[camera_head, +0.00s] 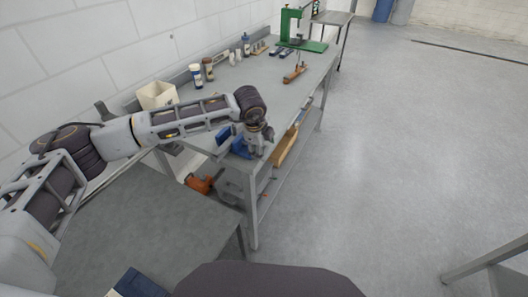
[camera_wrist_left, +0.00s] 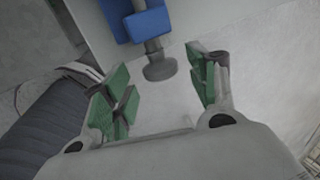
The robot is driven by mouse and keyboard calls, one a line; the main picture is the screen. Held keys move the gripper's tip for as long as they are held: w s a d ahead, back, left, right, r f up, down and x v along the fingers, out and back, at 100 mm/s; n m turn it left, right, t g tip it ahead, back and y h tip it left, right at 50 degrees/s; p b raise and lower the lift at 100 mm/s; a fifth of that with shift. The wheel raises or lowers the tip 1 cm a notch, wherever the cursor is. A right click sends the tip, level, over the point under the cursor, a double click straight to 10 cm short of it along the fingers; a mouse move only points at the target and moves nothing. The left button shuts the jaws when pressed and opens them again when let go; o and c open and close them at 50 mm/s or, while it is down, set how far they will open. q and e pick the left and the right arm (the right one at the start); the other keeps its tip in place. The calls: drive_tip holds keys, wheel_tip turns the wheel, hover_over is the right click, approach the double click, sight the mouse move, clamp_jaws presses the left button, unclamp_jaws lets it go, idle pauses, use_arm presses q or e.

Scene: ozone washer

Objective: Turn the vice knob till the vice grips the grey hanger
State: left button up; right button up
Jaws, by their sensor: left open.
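The blue vice (camera_head: 240,148) is on the near corner of the long grey workbench, partly covered by my left gripper. In the left wrist view, the blue vice body (camera_wrist_left: 148,24) is at the top, with a grey screw ending in a round grey knob (camera_wrist_left: 160,70). My left gripper (camera_head: 255,146) is open and empty at the vice. In the left wrist view its green-padded fingers (camera_wrist_left: 158,84) stand apart on either side of the knob, without visible contact. I cannot make out the grey hanger. My right gripper is out of view.
The workbench (camera_head: 262,88) holds a cream bin (camera_head: 158,95), bottles along the wall and a green press (camera_head: 300,28) at the far end. An orange tool (camera_head: 204,182) lies below. A grey table (camera_head: 150,215) is at front left.

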use_arm(q)
drive_tip(key=shift+x, duration=0.9)
drive_tip(key=shift+f+b, duration=0.2)
drive_tip(key=shift+b, duration=0.1)
drive_tip(key=shift+w+f, duration=0.1)
drive_tip(key=shift+c, duration=1.8)
drive_tip(key=c, duration=0.7)
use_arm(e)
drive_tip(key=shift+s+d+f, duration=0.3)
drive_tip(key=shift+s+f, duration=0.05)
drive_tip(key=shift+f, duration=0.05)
